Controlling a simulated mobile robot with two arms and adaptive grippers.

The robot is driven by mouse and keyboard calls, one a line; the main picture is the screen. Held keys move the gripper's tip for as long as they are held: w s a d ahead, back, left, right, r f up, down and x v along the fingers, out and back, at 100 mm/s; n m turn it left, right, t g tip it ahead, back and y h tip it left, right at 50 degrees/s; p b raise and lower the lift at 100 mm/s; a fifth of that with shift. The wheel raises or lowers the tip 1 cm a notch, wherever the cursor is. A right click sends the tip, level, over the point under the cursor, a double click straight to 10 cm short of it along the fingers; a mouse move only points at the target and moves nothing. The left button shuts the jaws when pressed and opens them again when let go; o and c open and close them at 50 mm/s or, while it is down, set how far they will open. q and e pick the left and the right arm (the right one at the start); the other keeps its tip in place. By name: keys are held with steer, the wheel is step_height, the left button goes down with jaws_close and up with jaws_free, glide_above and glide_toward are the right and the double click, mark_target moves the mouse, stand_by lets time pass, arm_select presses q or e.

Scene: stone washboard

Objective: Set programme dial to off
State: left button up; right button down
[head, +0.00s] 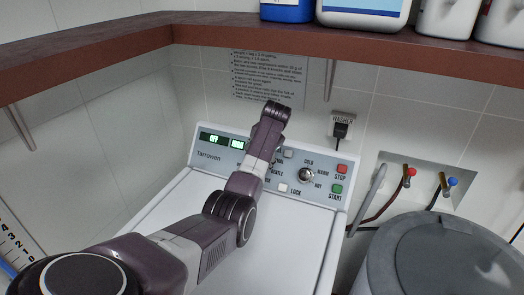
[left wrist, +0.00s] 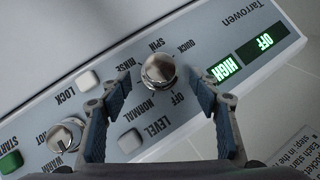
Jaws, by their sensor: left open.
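The programme dial (left wrist: 158,70) is a round silver knob on the washer's pale control panel, with OFF, NORMAL, QUICK, SPIN and RINSE printed around it. My left gripper (left wrist: 161,82) is open, with one finger on each side of the dial and a visible gap to it on both sides. I cannot tell clearly where the dial points. A green-lit display (left wrist: 265,41) reads OFF, and a second one (left wrist: 224,68) reads HIGH. In the head view my left arm covers the dial and the gripper's fingers. My right gripper is not in view.
A temperature knob (head: 306,175), a red STOP button (head: 342,169), a green START button (head: 337,190) and the LOCK button (left wrist: 87,80) share the panel. The LEVEL button (left wrist: 130,141) lies near the left finger. A brown shelf (head: 120,61) with bottles runs above. A grey bin (head: 440,250) stands right.

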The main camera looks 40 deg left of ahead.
arm_select(q)
steer(key=v, duration=0.7)
steer(key=shift+s, duration=0.1)
